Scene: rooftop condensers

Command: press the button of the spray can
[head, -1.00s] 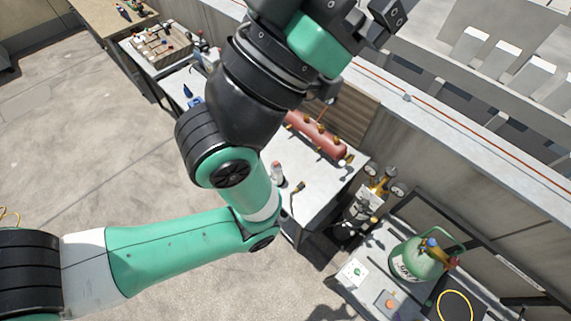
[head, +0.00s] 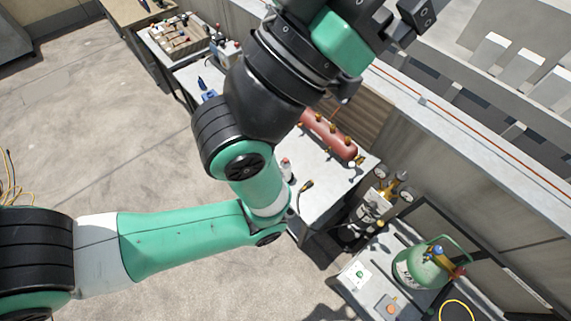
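A small pale can with a reddish part (head: 286,168) stands on the grey table, close beside my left forearm, which partly covers it. It may be the spray can, but it is too small to make out its button. My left arm comes in from the left and bends up over the table. My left gripper (head: 412,18) is at the top edge, partly cut off, well apart from the can in the picture. Its fingertips do not show clearly. My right gripper is not in view.
The table also holds a red cylinder (head: 330,136) with brass fittings and a small dark tool (head: 305,187). A green tank (head: 418,268) stands on a lower-right table. Gauges (head: 392,190) stand between.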

